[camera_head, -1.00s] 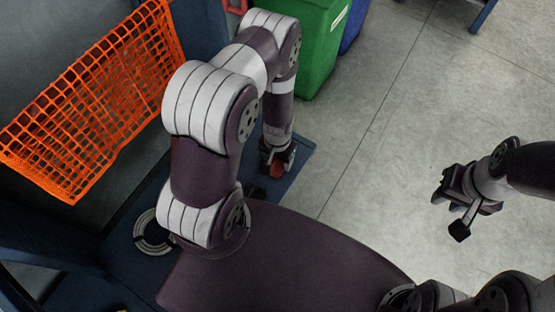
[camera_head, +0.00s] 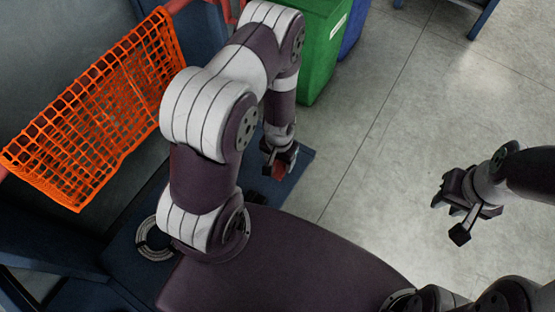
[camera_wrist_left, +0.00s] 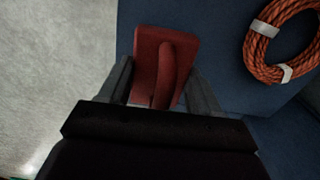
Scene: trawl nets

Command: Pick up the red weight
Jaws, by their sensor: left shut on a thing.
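The red weight (camera_wrist_left: 165,60) is a red block with a raised handle-like ridge. In the left wrist view it sits between the two fingers of my left gripper (camera_wrist_left: 160,85). The fingers are shut on it. In the head view my left gripper (camera_head: 279,165) is at the right end of the blue surface (camera_head: 297,165), with a small part of the red weight (camera_head: 280,172) showing. I cannot tell how far the weight is above the surface. My right gripper (camera_head: 458,205) is over the grey floor at the right, apart from everything, and its fingers look spread and empty.
An orange net (camera_head: 95,110) hangs at the left. A coiled light rope (camera_head: 152,240) lies on the blue surface. An orange rope coil (camera_wrist_left: 283,42) lies near the weight in the wrist view. A green bin (camera_head: 322,50) stands behind. The floor at right is clear.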

